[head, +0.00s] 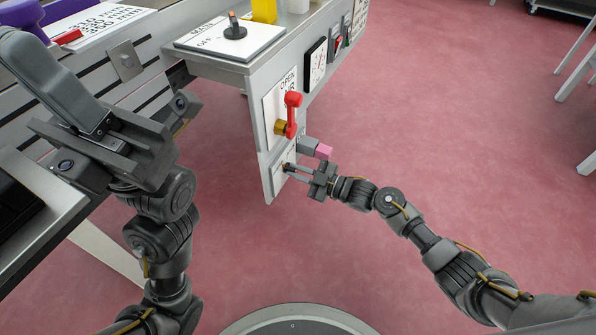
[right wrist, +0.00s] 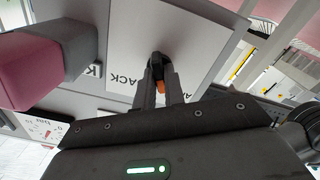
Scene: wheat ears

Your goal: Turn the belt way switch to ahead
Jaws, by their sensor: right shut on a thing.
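The belt way switch is a small dark knob with an orange mark (right wrist: 159,74) on a white plate (right wrist: 195,40) that reads "BACK", with a second word partly hidden. In the head view the plate (head: 279,183) is on the lower panel front. My right gripper (head: 289,168) is shut on the knob; its two fingers also show around it in the right wrist view (right wrist: 160,85). The gripper hides part of the plate's lettering. My left gripper (head: 85,105) is at the left, away from the switch, and its jaw opening is unclear.
Just above the switch are a pink-tipped grey block (head: 322,151) and a red lever (head: 291,113). A dial (head: 317,64) and a red rocker switch (head: 339,43) are farther along the panel. A black MAIN/OFF knob (head: 235,28) stands on top.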

